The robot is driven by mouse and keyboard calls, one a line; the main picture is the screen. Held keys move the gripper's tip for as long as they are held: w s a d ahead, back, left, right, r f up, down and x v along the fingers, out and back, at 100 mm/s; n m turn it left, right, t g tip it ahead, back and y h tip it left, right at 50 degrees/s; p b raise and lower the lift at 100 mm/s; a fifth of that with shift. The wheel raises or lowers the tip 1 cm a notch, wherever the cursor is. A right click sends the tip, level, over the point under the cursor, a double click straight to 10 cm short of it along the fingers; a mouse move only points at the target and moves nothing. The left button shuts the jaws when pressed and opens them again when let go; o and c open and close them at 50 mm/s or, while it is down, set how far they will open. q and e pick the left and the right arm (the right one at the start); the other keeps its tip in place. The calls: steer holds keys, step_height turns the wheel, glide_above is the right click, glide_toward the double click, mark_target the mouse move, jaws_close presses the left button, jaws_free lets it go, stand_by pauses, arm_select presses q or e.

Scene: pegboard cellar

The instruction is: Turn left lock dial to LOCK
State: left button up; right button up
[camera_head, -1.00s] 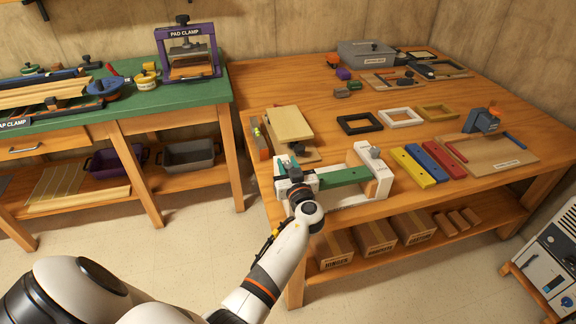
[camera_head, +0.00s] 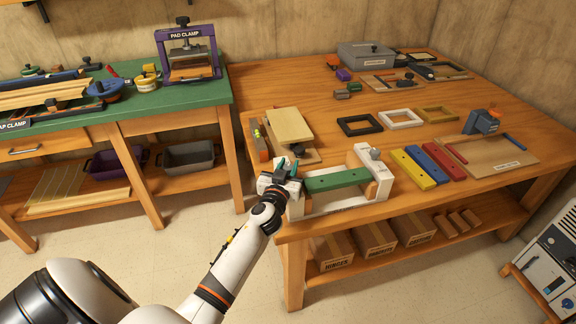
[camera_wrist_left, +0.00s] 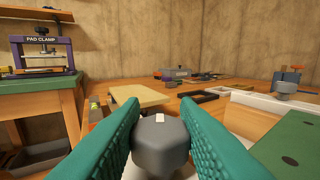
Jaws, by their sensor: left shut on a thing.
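A white fixture (camera_head: 345,203) at the front of the wooden bench holds a green bar (camera_head: 338,180) between its two end blocks. The left lock dial is a dark grey knob (camera_wrist_left: 161,145) with a small white mark on top; in the head view my gripper mostly hides it. My left gripper (camera_head: 290,170) is shut on this dial, with a teal finger on each side of it in the left wrist view (camera_wrist_left: 160,135). The right lock dial (camera_head: 375,153) sits on the right end block, untouched. No LOCK lettering can be read. My right gripper is not in view.
A pale wooden board (camera_head: 289,126) lies just behind the fixture's left end. Blue, red and yellow bars (camera_head: 428,164) lie to its right. Three small frames (camera_head: 400,118) lie further back. A green bench (camera_head: 150,105) with a pad clamp (camera_head: 187,52) stands left.

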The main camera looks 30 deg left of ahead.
arm_select(q)
steer(key=m+h+p, duration=0.1)
steer(key=m+h, duration=0.1)
steer(key=h, duration=0.1)
steer(key=m+t+h+p, duration=0.1)
steer(key=m+h, duration=0.1)
steer(key=shift+a+r+h, duration=0.15)
steer(key=shift+h, duration=0.25)
steer(key=m+h+p, duration=0.1)
steer(key=h, duration=0.2)
steer(key=shift+m, duration=0.4)
steer(key=shift+m+g+h, duration=0.3)
steer(key=shift+m+h, duration=0.1)
steer(key=shift+h, duration=0.3)
steer(key=m+h+b, duration=0.1)
steer(key=h, duration=0.1)
steer(key=m+g+h+b, duration=0.1)
steer(key=shift+f+m+h, duration=0.3)
steer(key=shift+h, duration=0.1)
steer(key=m+g+h+b, duration=0.2)
steer(key=shift+h, duration=0.3)
steer(key=shift+r+m+g+h+b, duration=0.1)
steer(key=shift+m+g+h+b, duration=0.6)
steer(key=shift+h+b, duration=0.3)
